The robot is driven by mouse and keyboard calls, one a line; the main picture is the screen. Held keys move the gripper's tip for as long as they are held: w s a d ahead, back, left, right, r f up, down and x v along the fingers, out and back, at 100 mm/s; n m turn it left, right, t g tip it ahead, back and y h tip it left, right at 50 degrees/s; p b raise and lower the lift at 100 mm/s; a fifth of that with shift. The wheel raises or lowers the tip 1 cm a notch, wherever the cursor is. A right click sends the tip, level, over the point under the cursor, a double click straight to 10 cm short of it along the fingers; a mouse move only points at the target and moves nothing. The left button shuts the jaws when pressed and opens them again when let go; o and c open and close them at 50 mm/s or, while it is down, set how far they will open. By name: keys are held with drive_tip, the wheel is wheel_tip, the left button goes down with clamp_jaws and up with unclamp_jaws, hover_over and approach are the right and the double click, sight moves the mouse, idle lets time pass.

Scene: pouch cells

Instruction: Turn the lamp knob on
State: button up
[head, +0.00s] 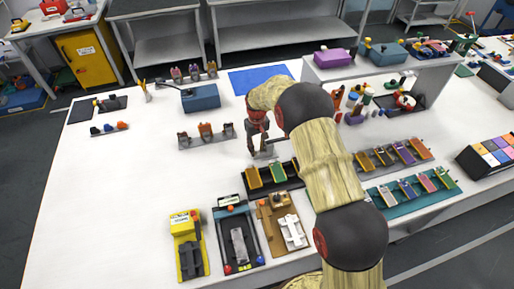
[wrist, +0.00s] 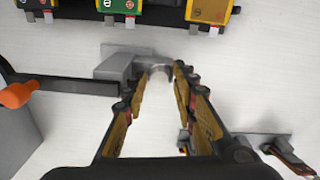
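My gripper (wrist: 160,74) is open in the wrist view, with its two fingers apart and nothing clearly held between them. A grey block fitting with a rounded end (wrist: 125,65) lies at the fingertips; I cannot tell whether they touch it. An orange knob (wrist: 16,95) on a dark bar is at the left edge of the wrist view. In the head view my gripper (head: 258,132) points down over the white bench, beside a small grey fitting (head: 268,154). I cannot tell for sure which part is the lamp knob.
A dark rack with yellow and green cells (head: 270,179) lies just in front of my gripper. A blue mat (head: 258,78) lies behind. The white bench (head: 110,180) is clear at left.

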sight(257, 149)
drive_tip(key=shift+o, duration=0.9)
drive_tip(key=shift+r, duration=3.95)
